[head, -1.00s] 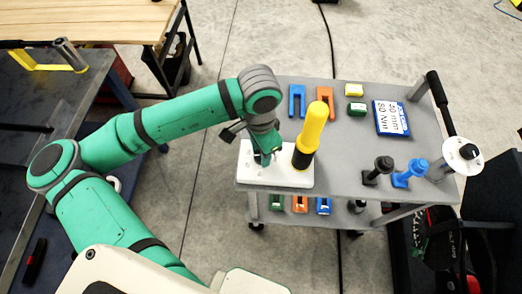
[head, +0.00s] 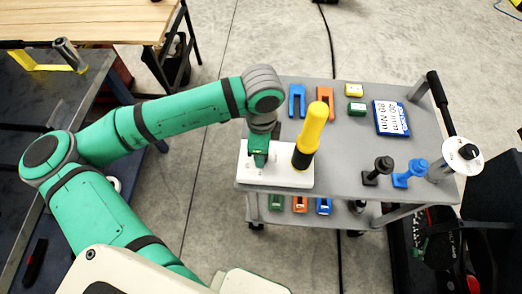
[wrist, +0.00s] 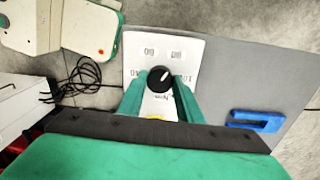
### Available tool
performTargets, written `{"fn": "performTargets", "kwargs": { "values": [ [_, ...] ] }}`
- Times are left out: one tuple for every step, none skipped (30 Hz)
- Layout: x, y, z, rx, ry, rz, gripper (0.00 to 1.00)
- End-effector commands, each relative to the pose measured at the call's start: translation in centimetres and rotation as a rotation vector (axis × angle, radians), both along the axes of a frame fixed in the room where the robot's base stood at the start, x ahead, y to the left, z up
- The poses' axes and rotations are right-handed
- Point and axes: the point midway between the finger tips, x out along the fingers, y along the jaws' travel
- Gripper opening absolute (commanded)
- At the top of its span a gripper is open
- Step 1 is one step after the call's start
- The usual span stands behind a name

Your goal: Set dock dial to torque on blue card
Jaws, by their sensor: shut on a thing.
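The white dock (head: 290,178) sits at the left end of the grey cart, with a yellow-handled tool (head: 314,125) upright in its right side. My gripper (head: 259,160) is down over the dock's left side. In the wrist view, the black dial (wrist: 159,78) lies between my green fingertips (wrist: 160,88), and my gripper is shut on it. The dial's white mark points to the upper right. Printed numbers ring it, partly hidden and hard to read. The blue-edged card (head: 391,118) lies at the cart's back right; its two lines seem to include mm and Nm values, not surely legible.
Black (head: 378,170) and blue (head: 410,173) upright pieces stand at the right front. The cart's middle is clear.

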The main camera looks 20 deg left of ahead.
Motion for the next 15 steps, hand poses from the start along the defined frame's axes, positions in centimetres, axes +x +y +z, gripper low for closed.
{"fn": "performTargets", "kwargs": {
  "values": [
    [0.11, -0.05, 0.10, -0.001, -0.004, -0.005, 0.10],
    [0.12, -0.04, 0.10, -0.001, -0.004, -0.008, 0.10],
    [0.12, -0.04, 0.10, -0.001, -0.004, -0.010, 0.10],
    [0.12, -0.04, 0.10, -0.001, -0.004, -0.011, 0.10],
    [0.12, -0.04, 0.10, -0.001, -0.004, -0.012, 0.10],
    [0.12, -0.05, 0.10, -0.001, -0.004, -0.012, 0.10],
    [0.12, -0.04, 0.10, -0.001, -0.004, -0.012, 0.10],
    [0.12, -0.05, 0.10, -0.001, -0.004, -0.012, 0.10],
    [0.12, -0.05, 0.10, -0.001, -0.004, -0.012, 0.10],
    [0.12, -0.05, 0.10, -0.001, -0.004, -0.012, 0.10],
    [0.12, -0.05, 0.10, -0.001, -0.004, -0.012, 0.10],
    [0.12, -0.05, 0.10, -0.001, -0.004, -0.011, 0.10],
    [0.12, -0.05, 0.10, -0.001, -0.004, -0.011, 0.10],
    [0.12, -0.05, 0.10, -0.001, -0.004, -0.011, 0.35],
    [0.12, -0.04, 0.09, -0.001, -0.004, -0.011, 0.44]
  ]
}}
